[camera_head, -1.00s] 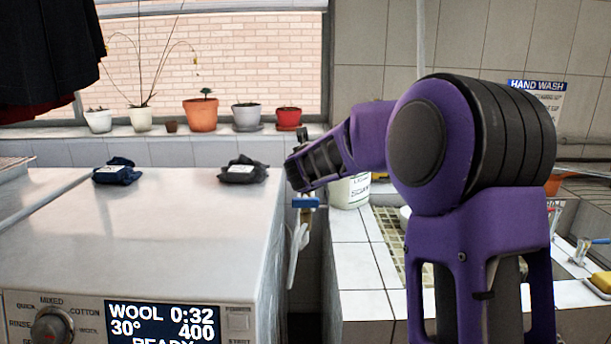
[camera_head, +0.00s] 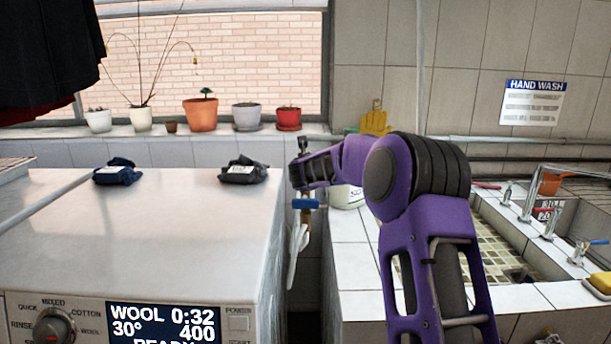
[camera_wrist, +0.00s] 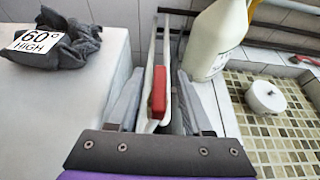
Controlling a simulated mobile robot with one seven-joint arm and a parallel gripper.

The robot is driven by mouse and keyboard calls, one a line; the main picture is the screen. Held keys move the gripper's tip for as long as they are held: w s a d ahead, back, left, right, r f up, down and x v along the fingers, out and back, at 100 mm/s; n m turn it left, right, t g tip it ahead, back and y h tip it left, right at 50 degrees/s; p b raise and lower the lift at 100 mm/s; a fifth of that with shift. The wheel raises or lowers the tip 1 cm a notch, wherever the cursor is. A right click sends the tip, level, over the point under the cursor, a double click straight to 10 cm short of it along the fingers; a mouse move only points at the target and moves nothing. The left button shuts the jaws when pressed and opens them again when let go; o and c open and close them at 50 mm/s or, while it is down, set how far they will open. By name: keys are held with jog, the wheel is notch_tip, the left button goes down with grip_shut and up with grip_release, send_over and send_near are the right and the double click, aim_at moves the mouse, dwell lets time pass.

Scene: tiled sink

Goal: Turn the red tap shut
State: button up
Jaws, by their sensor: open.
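In the wrist view a red tap handle (camera_wrist: 158,92) stands upright in the picture, between the two grey fingers of my gripper (camera_wrist: 158,78). The fingers are open, one on each side, with a gap visible to the handle. White pipe or hose lies behind and below it. In the head view my wrist covers the red handle. A blue tap handle (camera_head: 306,204) on a brass body shows just below my wrist, in the gap beside the washing machine (camera_head: 160,235).
A white jug (camera_wrist: 214,42) stands close to the right of my fingers. Dark folded cloths (camera_head: 243,170) lie on the machine top. The tiled sink (camera_head: 355,255) at right has red- and blue-handled taps (camera_head: 545,222). Potted plants line the sill.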

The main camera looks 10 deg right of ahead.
grip_shut()
jog(key=shift+a+r+m+h+p, duration=0.1)
jog(key=shift+m+h+p, duration=0.2)
jog(key=shift+h+p, duration=0.1)
jog(key=shift+a+r+m+h+p, duration=0.1)
jog(key=shift+r+m+h+p, duration=0.1)
jog(key=shift+m+h+p, duration=0.7)
jog(key=m+g+h+p, duration=0.2)
jog(key=m+h+p, duration=0.1)
jog(key=p, duration=0.2)
jog(key=shift+r+g+h+p, duration=0.1)
jog(key=shift+g+h+p, duration=0.2)
jog(key=shift+p, duration=0.05)
jog(key=shift+f+m+g+h+p, duration=0.2)
jog(key=shift+m+g+h+p, duration=0.4)
jog(key=shift+m, duration=0.25)
jog(key=shift+f+m+g+h+p, duration=0.15)
jog(key=shift+m+g+h+p, duration=0.3)
jog(key=shift+m+g+h, duration=0.3)
jog(key=shift+d+m+g+h, duration=0.2)
jog(key=shift+m+g+h, duration=0.35)
jog(key=shift+m+g, duration=0.35)
grip_release()
